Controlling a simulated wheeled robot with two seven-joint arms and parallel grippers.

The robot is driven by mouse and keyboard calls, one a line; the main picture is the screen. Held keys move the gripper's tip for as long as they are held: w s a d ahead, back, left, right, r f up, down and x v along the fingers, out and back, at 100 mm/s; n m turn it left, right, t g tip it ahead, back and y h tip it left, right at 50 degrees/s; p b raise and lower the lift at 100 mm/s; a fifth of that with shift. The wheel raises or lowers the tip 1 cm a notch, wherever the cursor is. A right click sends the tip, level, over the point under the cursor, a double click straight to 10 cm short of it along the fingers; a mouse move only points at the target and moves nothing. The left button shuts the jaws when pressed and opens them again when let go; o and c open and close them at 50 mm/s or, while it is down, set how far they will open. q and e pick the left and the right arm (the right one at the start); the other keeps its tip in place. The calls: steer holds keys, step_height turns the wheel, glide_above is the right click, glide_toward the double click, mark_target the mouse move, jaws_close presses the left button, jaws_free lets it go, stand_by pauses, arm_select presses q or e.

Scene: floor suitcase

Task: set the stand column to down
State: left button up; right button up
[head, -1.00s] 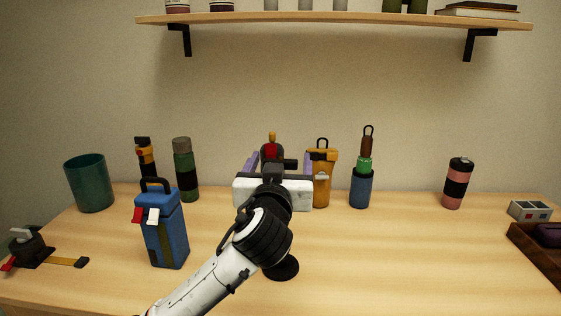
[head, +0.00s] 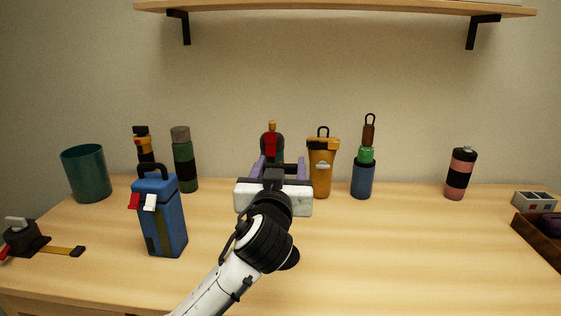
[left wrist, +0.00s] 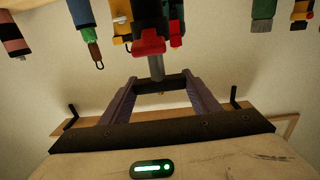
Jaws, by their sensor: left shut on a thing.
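In the left wrist view my left gripper (left wrist: 160,88) spans a black crosspiece, from which a grey column (left wrist: 156,67) runs to a red part (left wrist: 149,43). That view is upside down. My right gripper is not in view.
A blue canister (head: 163,222) stands left of my arm. Behind are a green-black bottle (head: 184,160), an orange flask (head: 321,168) and a blue-green bottle (head: 363,178). A teal cup (head: 86,174) is far left.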

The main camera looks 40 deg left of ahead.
arm_select(q)
step_height(320, 180, down, 2)
steer(key=shift+d, duration=0.1)
steer(key=o, duration=1.5)
steer(key=shift+f, duration=0.1)
steer(key=shift+r, duration=0.2)
steer(key=shift+s, duration=0.15)
steer(key=v, duration=1)
